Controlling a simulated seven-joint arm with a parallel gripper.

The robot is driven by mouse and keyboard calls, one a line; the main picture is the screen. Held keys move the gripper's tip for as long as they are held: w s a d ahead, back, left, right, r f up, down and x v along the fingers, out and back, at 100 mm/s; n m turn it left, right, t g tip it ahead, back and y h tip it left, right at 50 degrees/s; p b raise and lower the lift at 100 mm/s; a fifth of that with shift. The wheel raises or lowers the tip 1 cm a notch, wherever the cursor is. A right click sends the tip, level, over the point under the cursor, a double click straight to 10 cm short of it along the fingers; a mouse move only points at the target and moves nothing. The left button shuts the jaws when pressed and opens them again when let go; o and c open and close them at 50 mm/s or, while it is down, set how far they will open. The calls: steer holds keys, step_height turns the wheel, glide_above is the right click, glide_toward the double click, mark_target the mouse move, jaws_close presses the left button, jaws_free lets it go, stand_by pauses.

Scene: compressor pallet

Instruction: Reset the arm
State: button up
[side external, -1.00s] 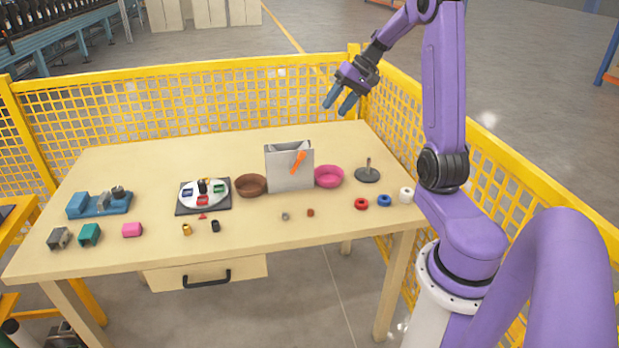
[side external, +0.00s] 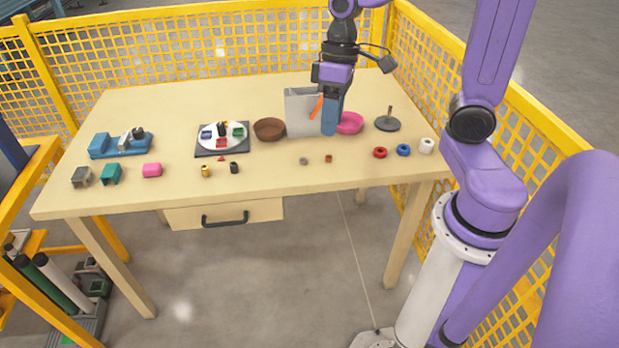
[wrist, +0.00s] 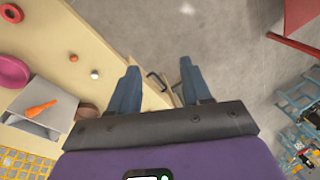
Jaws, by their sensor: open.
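My gripper (side external: 330,118) hangs above the table with its blue fingers pointing down, in front of the grey box and pink bowl in the side external view. In the wrist view my gripper (wrist: 158,78) is open, its two blue fingers well apart with nothing between them. Behind the gap show the table's edge, the dark drawer handle (wrist: 156,81) and the floor. The fingers partly hide the grey box (side external: 301,108) and the pink bowl (side external: 351,122) in the side external view.
The table (side external: 260,186) holds a brown bowl (side external: 269,129), an orange carrot-like piece at the box (side external: 316,106), a dark disc with a post (side external: 387,123), several rings, a round dial plate (side external: 222,135) and small coloured blocks. A yellow mesh fence (side external: 220,50) stands behind.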

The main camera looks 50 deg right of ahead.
steer(key=s+a+f+n+h, duration=0.1)
steer(key=s+n, duration=0.3)
steer(key=s, duration=0.3)
steer(key=s+a+f+n+h, duration=0.1)
steer(key=s+n, duration=0.3)
steer(key=s, duration=0.4)
steer(key=shift+a+t, duration=0.4)
steer(key=shift+a, duration=0.35)
